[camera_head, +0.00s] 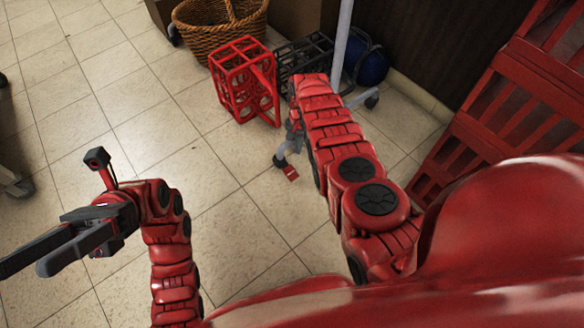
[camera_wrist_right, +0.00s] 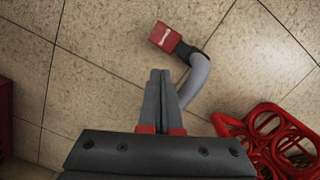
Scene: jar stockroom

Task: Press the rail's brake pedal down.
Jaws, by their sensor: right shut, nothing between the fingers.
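The brake pedal has a red pad (camera_head: 290,174) on a black collar and a bent grey tube, low over the tiled floor. In the right wrist view the pad (camera_wrist_right: 165,37) lies just beyond my fingertips, a little apart in the picture. I cannot tell how high the pad sits. My right gripper (camera_wrist_right: 160,73) is shut and empty, with the grey tube beside its fingers. In the head view the right gripper (camera_head: 294,126) is mostly hidden by its own arm. My left gripper (camera_head: 22,268) is open and empty at the far left.
A red wire bottle crate (camera_head: 246,80) stands beyond the pedal; red rings (camera_wrist_right: 268,130) show in the right wrist view. Behind are a dark crate (camera_head: 303,58), a wicker basket (camera_head: 221,30) and a grey pole (camera_head: 341,45). Red slatted crates (camera_head: 500,110) stand right.

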